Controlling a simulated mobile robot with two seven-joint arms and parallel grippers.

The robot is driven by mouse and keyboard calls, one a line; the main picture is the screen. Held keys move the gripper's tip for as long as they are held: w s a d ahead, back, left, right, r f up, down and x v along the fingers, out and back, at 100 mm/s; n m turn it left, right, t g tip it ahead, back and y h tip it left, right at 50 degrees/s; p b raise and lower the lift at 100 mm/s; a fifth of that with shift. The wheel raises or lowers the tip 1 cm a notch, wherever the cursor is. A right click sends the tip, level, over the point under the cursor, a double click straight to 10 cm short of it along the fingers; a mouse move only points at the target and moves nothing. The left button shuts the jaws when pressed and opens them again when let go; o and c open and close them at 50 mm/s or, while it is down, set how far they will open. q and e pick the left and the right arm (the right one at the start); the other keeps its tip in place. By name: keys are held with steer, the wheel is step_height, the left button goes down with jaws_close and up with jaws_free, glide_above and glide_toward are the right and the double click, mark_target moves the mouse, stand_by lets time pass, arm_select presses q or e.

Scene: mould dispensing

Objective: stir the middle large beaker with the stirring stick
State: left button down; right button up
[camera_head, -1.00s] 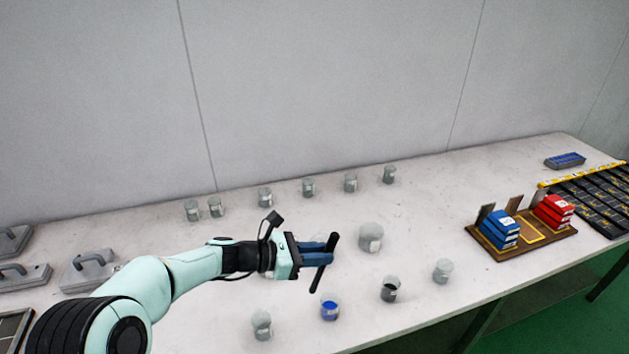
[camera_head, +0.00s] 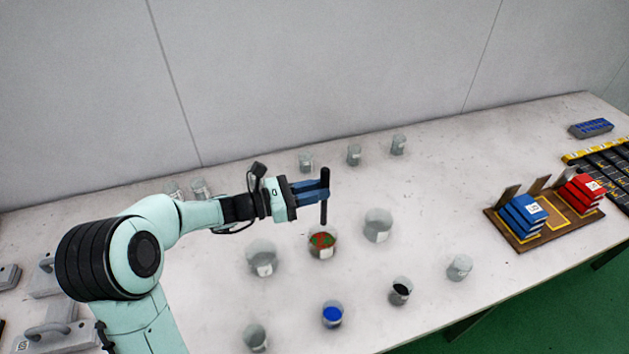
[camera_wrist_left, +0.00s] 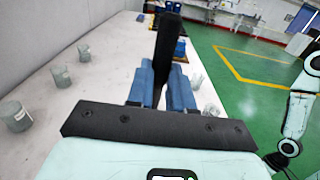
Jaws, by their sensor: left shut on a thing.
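The middle large beaker (camera_head: 314,254) stands on the table with red and green contents, below my left gripper in the head view. My left gripper (camera_head: 314,191) is shut on the black stirring stick (camera_head: 324,211) and holds it upright. The stick's lower end is at the beaker's back rim in the picture; I cannot tell whether it is inside. In the left wrist view the blue fingers (camera_wrist_left: 164,88) close around the stick (camera_wrist_left: 166,45). Part of my right arm shows at the right of that view, but its fingers do not.
Clear large beakers stand left (camera_head: 262,262) and right (camera_head: 379,226) of the middle one. In front are small beakers, one with blue contents (camera_head: 332,318) and one with dark contents (camera_head: 400,293). A brown tray (camera_head: 527,243) with blue and red boxes is at the right.

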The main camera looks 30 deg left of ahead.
arm_select(q)
step_height(320, 180, down, 10)
steer(key=b, duration=0.7)
arm_select(e)
step_height(320, 180, down, 7)
steer(key=s, duration=0.1)
steer(key=shift+s, duration=0.35)
arm_select(q)
steer(key=shift+f, duration=0.1)
